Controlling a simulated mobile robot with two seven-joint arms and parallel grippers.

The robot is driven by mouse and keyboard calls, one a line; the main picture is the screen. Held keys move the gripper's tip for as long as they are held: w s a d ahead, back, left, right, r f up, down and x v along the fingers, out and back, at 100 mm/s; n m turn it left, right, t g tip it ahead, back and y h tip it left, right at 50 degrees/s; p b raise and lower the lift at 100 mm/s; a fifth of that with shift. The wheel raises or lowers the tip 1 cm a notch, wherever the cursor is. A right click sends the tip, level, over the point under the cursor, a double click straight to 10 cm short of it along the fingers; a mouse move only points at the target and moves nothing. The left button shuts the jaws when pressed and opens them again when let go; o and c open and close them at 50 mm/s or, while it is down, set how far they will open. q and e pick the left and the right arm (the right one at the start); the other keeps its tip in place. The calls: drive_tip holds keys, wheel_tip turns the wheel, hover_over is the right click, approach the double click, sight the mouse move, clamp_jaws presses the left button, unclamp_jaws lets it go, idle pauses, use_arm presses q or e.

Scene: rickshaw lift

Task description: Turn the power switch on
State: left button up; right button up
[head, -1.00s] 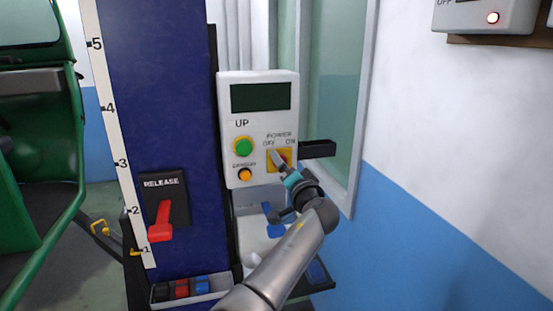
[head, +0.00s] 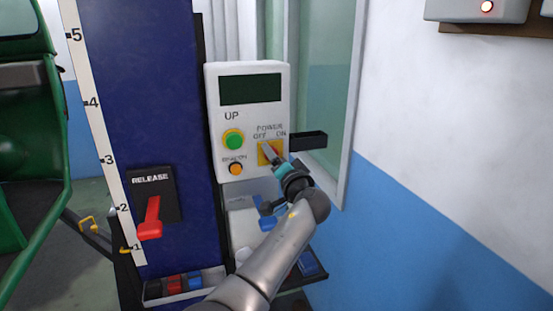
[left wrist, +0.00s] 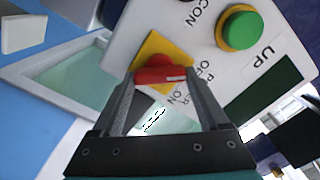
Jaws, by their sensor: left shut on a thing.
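The power switch is a red knob (left wrist: 160,75) on a yellow plate (head: 270,153), on the white control box (head: 222,165) under POWER, OFF and ON labels. My left gripper (head: 268,149) reaches up to it from below. In the left wrist view my left gripper (left wrist: 158,82) has its two fingers on either side of the knob, shut on it. A white mark shows on the knob's end near the labels; I cannot tell which label it points to. In the head view the fingers hide most of the knob. The box's display (head: 250,89) is dark. My right gripper is not in view.
A red release lever (head: 151,218) is on the blue column (head: 155,110). A black bracket (head: 309,140) sticks out right of the box.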

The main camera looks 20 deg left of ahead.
use_arm(q)
drive_tip(key=c, duration=0.4)
drive_tip(key=shift+m, duration=0.3)
drive_tip(key=m+p, duration=0.1)
drive_tip(key=m, duration=0.4)
drive_tip(key=m+p, duration=0.2)
drive_tip(key=m, duration=0.3)
drive_tip(key=m+p, duration=0.2)
drive_tip(key=m, duration=0.3)
drive_tip(key=shift+f, duration=0.25)
drive_tip(key=shift+m, duration=0.3)
drive_tip(key=o, duration=1.2)
drive_tip(key=shift+o, duration=0.2)
